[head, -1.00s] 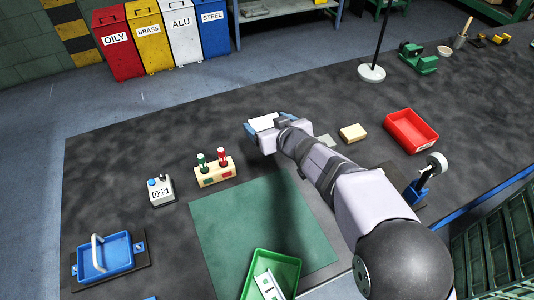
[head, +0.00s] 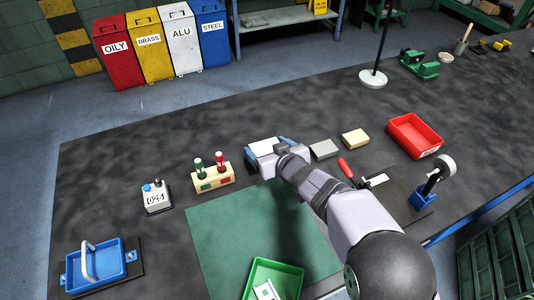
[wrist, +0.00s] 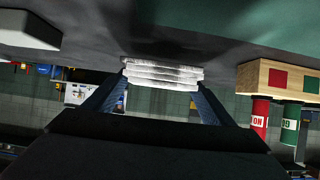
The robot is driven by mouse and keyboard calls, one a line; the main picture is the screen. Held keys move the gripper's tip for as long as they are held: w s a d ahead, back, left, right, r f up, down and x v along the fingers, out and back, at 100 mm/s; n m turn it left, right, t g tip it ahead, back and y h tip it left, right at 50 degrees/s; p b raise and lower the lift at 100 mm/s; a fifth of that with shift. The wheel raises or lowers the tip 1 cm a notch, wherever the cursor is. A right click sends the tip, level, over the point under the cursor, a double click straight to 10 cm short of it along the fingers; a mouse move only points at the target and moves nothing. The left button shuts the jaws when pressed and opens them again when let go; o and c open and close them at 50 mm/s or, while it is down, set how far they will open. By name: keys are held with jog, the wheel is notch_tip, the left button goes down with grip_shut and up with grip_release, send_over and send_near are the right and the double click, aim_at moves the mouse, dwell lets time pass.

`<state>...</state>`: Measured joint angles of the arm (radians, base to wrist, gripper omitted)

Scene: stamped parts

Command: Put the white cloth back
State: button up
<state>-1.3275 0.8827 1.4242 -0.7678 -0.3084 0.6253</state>
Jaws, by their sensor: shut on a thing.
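My gripper (head: 266,150) is shut on the white cloth (head: 262,147), a folded, layered white piece. The wrist view shows the cloth (wrist: 162,75) held between my two blue fingers (wrist: 160,98). The cloth is low over the dark bench mat, beyond the far edge of the green mat; I cannot tell whether it touches the surface. It is right of the cream stand with green and red stamps (head: 212,177) and left of a flat grey block (head: 323,149), apart from both. My wrist hides part of the cloth in the head view.
A tan block (head: 355,138) and a red tray (head: 415,136) lie to the right. A red-handled tool (head: 347,168) and a blue holder (head: 422,197) are beside my arm. A green tray (head: 273,279) is in front. The dark mat beyond the gripper is clear.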

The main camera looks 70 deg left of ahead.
jog(key=shift+f, duration=0.95)
jog(key=shift+f, duration=0.15)
jog(key=o, duration=1.1)
jog(key=shift+r, duration=0.2)
jog(key=shift+b+v, duration=0.5)
jog(key=shift+v, duration=5.45)
